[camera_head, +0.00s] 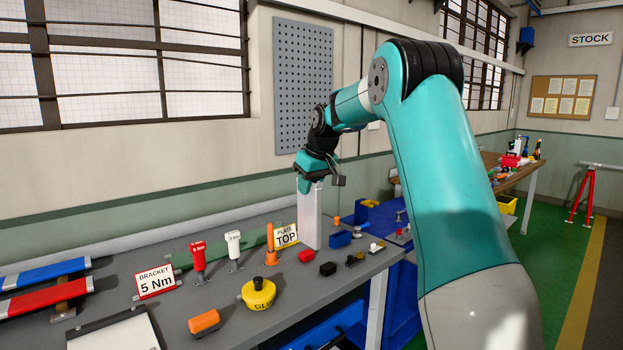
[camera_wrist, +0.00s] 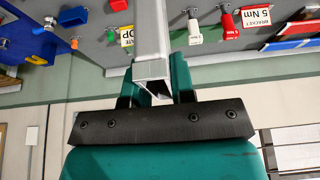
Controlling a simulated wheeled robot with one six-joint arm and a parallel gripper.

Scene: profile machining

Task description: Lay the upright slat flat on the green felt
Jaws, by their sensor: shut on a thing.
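The slat (camera_head: 311,218) is a pale, upright bar near the back of the grey bench. My gripper (camera_head: 312,178) is above it and shut on its top end. In the wrist view the slat (camera_wrist: 152,42) runs away from the camera, its hollow square end between the teal fingers of my gripper (camera_wrist: 154,84). I cannot tell whether its lower end touches the bench.
A blue block (camera_head: 340,239) is close on the right.

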